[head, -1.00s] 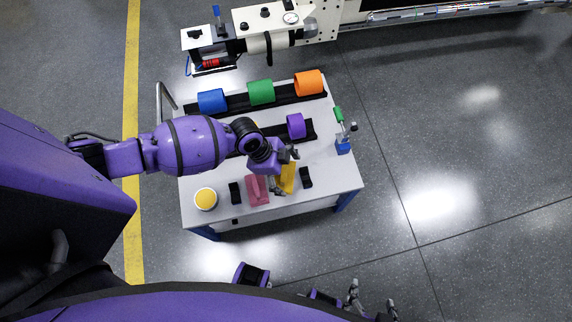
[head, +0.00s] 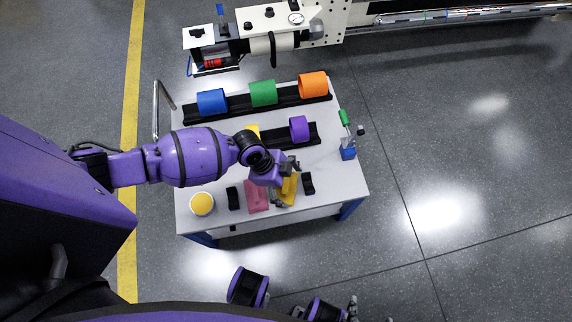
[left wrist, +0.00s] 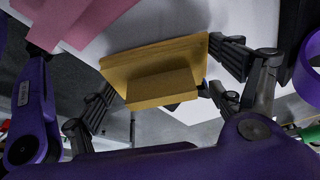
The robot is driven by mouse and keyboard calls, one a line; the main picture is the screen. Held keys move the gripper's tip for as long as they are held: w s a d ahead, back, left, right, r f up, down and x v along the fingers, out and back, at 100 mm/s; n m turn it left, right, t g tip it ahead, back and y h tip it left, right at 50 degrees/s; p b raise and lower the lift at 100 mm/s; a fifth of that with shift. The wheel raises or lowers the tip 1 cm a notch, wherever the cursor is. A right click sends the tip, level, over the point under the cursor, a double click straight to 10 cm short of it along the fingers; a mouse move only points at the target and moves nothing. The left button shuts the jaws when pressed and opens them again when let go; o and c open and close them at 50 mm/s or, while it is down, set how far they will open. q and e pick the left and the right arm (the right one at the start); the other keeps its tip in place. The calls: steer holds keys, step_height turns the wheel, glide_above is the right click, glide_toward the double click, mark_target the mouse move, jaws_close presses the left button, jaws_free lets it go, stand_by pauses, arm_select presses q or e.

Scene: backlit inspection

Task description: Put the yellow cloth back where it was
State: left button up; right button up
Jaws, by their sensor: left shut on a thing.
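The yellow cloth (head: 290,188) is at the front of the white table, between the pink cloth (head: 256,196) and a black block. My left gripper (head: 281,197) is shut on it. In the left wrist view the yellow cloth (left wrist: 155,68) looks like a flat folded piece with a raised ridge, and the fingers (left wrist: 163,88) grip it from both sides. I cannot tell whether it touches the tabletop. The pink cloth also shows at the upper left there (left wrist: 75,18). My right gripper (head: 370,313) is partly cut off at the bottom edge, fingers apart, away from the table.
Black racks hold blue (head: 211,101), green (head: 263,93), orange (head: 313,85) and purple (head: 299,129) cylinders. A yellow-topped round tub (head: 202,204) stands front left. Small black blocks (head: 233,198) (head: 308,183) flank the cloths.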

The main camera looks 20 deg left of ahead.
arm_select(q)
steer(key=shift+f+b, duration=0.5)
steer(key=shift+f, duration=0.15)
steer(key=shift+s+f, duration=0.1)
steer(key=shift+c, duration=0.3)
steer(key=shift+s+f, duration=0.1)
steer(key=shift+f, duration=0.2)
steer(key=c, duration=0.3)
steer(key=o, duration=1.2)
steer(key=shift+a+r, duration=0.1)
steer(key=shift+a+r, duration=0.15)
steer(key=shift+r, duration=0.2)
steer(key=v, duration=1.1)
